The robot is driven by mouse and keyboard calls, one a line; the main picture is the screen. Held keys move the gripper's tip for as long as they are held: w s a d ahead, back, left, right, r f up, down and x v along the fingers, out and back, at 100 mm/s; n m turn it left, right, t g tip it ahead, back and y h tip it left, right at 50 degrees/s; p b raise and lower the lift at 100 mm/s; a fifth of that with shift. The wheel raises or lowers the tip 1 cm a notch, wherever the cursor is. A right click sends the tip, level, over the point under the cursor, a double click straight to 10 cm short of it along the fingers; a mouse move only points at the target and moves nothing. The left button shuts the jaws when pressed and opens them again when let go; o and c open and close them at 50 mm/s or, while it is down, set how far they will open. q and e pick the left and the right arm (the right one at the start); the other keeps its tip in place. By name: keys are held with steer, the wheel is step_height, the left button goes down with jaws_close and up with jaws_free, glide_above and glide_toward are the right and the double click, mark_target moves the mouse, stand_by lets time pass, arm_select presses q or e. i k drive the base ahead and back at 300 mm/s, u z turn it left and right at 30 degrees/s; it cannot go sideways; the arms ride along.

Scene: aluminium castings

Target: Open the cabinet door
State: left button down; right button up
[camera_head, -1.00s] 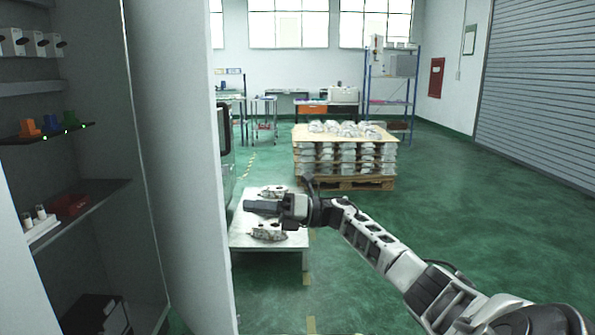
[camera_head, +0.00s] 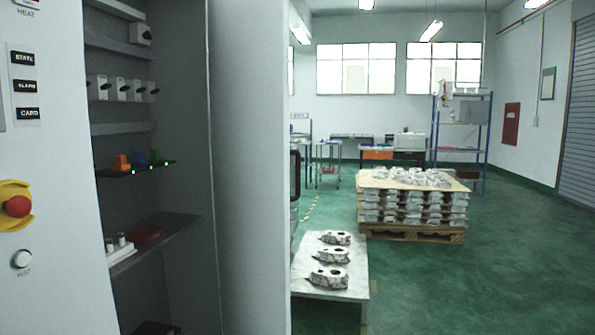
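The grey cabinet door (camera_head: 252,190) stands wide open in the head view, its tall panel reaching from top to bottom of the picture. The cabinet interior (camera_head: 180,290) is exposed to its left, with shelves of switches, coloured parts and a red item (camera_head: 147,235). The cabinet's outer front (camera_head: 45,130) at the far left carries labelled plates and a red emergency button (camera_head: 17,206) on a yellow base. Neither of my grippers shows in this view, so their state cannot be seen.
A low white table (camera_head: 345,291) with three metal castings stands right of the door. A pallet stacked with castings (camera_head: 412,205) stands behind it. A blue-framed rack (camera_head: 462,140) is at the back. The green floor at right is clear.

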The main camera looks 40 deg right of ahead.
mark_target(248, 50)
steer(key=z, duration=0.5)
steer(key=i, duration=0.9)
steer(key=z, duration=0.55)
